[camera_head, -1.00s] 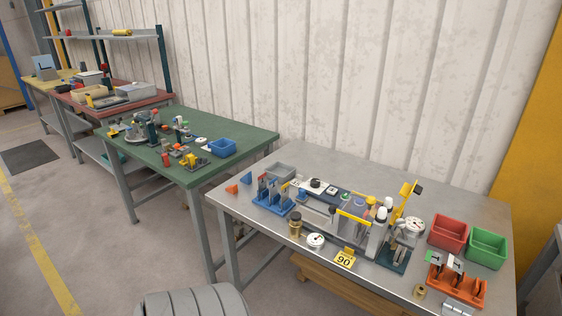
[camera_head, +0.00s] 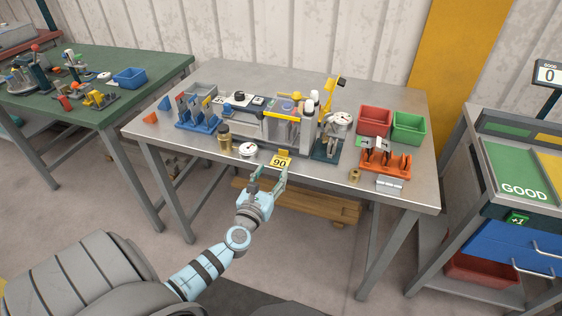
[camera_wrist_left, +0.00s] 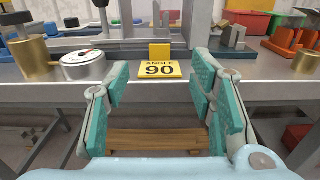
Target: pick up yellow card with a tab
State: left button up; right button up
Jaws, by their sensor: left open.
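The yellow card (camera_head: 281,162) marked 90 lies near the front edge of the steel table. In the left wrist view the card (camera_wrist_left: 160,70) reads "ANGLE 90" and has an upright yellow tab (camera_wrist_left: 159,50) at its far side. My left gripper (camera_head: 269,175) is open and empty, just in front of the table edge. In the wrist view its teal fingers (camera_wrist_left: 160,95) stand apart to either side of the card, which lies beyond them. My right gripper is not in view.
A round dial gauge (camera_wrist_left: 83,63) and a brass cylinder (camera_head: 224,136) stand left of the card. The bending machine (camera_head: 285,130) is behind it. An orange rack (camera_head: 385,160), a red bin (camera_head: 375,120) and a green bin (camera_head: 409,127) are to the right. A wooden pallet (camera_head: 300,203) sits below.

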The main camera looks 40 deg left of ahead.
aim_at(283, 151)
pick_arm(q)
jog(key=b+x, duration=0.2)
jog(key=x, duration=0.7)
jog(key=shift+f, duration=0.2)
jog(key=shift+c, duration=1)
jog(key=shift+s, duration=0.1)
jog(key=c, duration=0.7)
